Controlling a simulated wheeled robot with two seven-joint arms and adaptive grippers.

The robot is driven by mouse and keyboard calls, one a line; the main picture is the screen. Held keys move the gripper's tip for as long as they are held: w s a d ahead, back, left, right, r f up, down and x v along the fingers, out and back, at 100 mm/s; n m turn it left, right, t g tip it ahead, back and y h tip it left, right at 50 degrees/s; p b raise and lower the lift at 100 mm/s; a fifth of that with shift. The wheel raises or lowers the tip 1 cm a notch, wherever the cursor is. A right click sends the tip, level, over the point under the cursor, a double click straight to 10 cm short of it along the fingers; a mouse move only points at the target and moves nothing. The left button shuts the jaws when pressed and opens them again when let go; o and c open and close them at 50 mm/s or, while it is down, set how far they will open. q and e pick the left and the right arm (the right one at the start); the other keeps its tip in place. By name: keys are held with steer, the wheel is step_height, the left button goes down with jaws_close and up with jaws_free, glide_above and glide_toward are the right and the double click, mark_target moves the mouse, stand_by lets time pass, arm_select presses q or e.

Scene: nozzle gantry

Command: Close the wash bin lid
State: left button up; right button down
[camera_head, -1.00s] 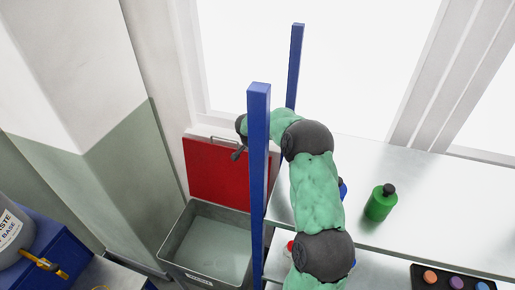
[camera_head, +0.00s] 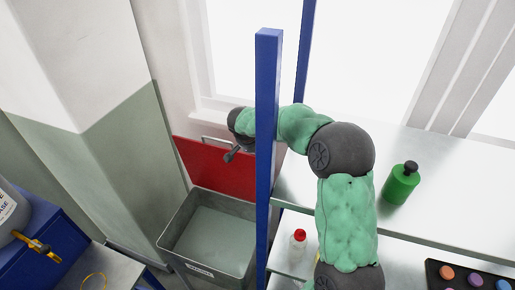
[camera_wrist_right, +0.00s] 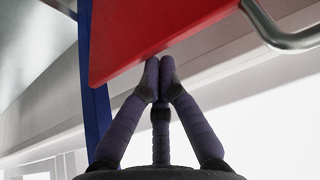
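The grey wash bin (camera_head: 213,273) stands open at the lower centre in the head view, its inside visible and empty. Its red lid (camera_head: 205,168) stands raised at the bin's back edge, with a metal handle (camera_head: 217,141) along its upper edge. My left gripper is out of view.
A blue post (camera_head: 267,130) rises between my right arm and the bin. A metal shelf (camera_head: 440,205) on the right holds a green bottle (camera_head: 402,183). A red-capped bottle (camera_head: 298,243) stands lower down. A blue cabinet (camera_head: 45,245) is at the left.

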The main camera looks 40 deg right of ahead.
steer(key=shift+a, duration=0.1)
stand_by(0.3)
step_height(320, 180, up, 10)
stand_by(0.6)
